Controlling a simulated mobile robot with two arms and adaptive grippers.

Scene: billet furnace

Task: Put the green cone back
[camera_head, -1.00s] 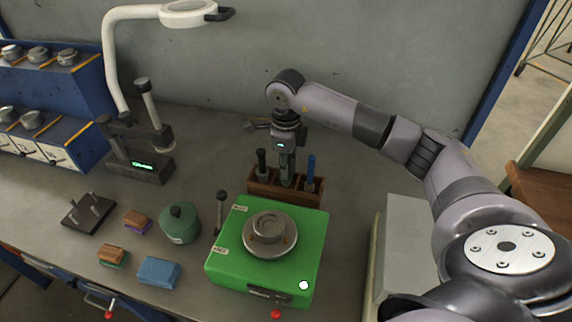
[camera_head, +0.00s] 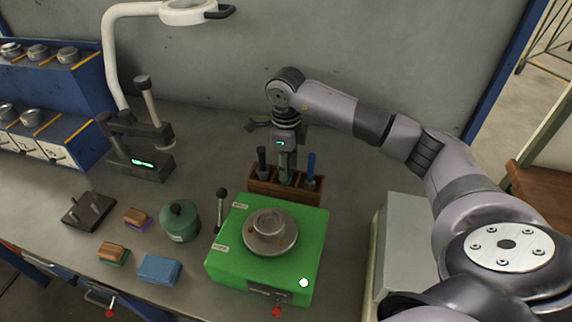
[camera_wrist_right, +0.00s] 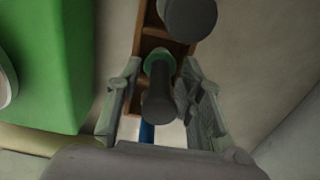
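The green cone (camera_wrist_right: 158,63) shows in the right wrist view as a dark, round handle with a green collar. It stands in the middle part of the wooden rack (camera_wrist_right: 149,44), its lower end hidden. My right gripper (camera_wrist_right: 160,90) is pointed down over the rack, one finger on each side of the handle. Small gaps show between the fingers and the handle, so the gripper looks open. In the head view my right gripper (camera_head: 286,170) is above the middle of the rack (camera_head: 262,187) and mostly hides the cone. My left gripper is not in view.
A dark-handled tool (camera_head: 262,160) and a blue-handled tool (camera_head: 311,166) stand in the rack's outer slots. A green box (camera_head: 231,262) with a round metal top (camera_head: 270,232) is just in front. A green canister (camera_head: 179,222) and blue block (camera_head: 159,270) lie left.

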